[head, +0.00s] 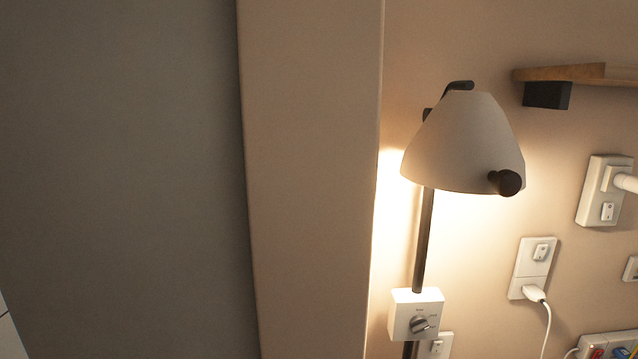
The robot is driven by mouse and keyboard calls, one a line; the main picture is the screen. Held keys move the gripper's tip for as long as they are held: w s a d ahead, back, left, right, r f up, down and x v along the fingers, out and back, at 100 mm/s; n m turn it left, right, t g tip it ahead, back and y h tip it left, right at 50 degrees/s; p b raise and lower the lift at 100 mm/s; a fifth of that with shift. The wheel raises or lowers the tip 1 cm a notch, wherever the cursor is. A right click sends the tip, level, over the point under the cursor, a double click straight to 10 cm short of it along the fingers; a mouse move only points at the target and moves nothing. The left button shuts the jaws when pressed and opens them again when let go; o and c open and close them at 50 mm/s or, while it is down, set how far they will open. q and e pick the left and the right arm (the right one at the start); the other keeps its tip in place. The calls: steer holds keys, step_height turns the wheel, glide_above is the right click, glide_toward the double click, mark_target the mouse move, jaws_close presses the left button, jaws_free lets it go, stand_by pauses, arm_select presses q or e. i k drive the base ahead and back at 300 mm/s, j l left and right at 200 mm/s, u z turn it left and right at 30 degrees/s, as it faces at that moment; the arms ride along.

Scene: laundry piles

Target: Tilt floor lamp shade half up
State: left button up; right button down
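The floor lamp's shade (462,142) is a pale cone with its open rim facing down, tilted slightly. Warm light spills from under it onto the wall. A short black knob (507,182) sticks out from the shade's lower front right. The shade hangs from a dark bracket at its top, beside the dark pole (424,240). A white control box with a dial (416,315) is on the pole below the shade. The lamp's base is out of view. Neither of my grippers shows in the head view.
A wooden shelf (580,73) with a black bracket (547,95) juts from the wall at upper right. Wall outlets (533,262) with plugs and a white cord are right of the lamp. A beige wall edge or column (312,180) stands close on the left.

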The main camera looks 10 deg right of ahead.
mark_target(465, 144)
steer(key=l+z, duration=0.1)
steer(key=l, duration=0.35)
steer(key=k+l+z, duration=0.1)
steer(key=l, duration=0.4)
steer(key=k+l, duration=0.1)
steer(key=l, duration=0.2)
steer(key=k+l+z, duration=0.1)
steer(key=l, duration=0.2)
steer(key=k+l+z, duration=0.1)
steer(key=l, duration=0.2)
steer(key=k, duration=0.05)
